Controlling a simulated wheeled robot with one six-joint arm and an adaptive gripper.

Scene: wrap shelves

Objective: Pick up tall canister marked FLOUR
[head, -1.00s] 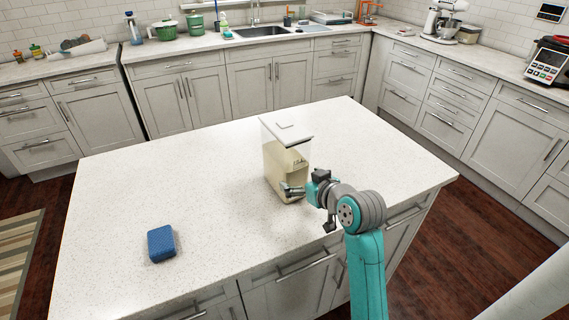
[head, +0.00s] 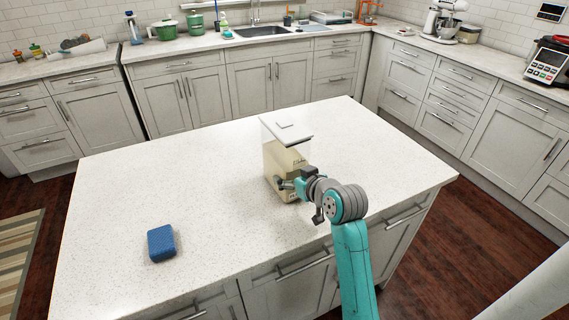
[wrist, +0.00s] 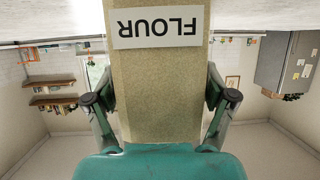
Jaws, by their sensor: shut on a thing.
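The tall FLOUR canister (head: 286,160) stands upright on the island countertop, a clear box with a white lid and pale flour inside. In the wrist view the canister (wrist: 158,85) fills the middle, with its FLOUR label upside down near the top. My gripper (head: 284,184) is at the canister's lower near side in the head view. In the wrist view its two fingers (wrist: 160,100) lie along both sides of the canister, shut on it. The far side of the canister is hidden.
A blue sponge (head: 161,243) lies on the white island countertop (head: 130,200) at the left front. The counter around the canister is clear. A back counter holds a sink (head: 268,32), green pots (head: 195,24) and a stand mixer (head: 441,20).

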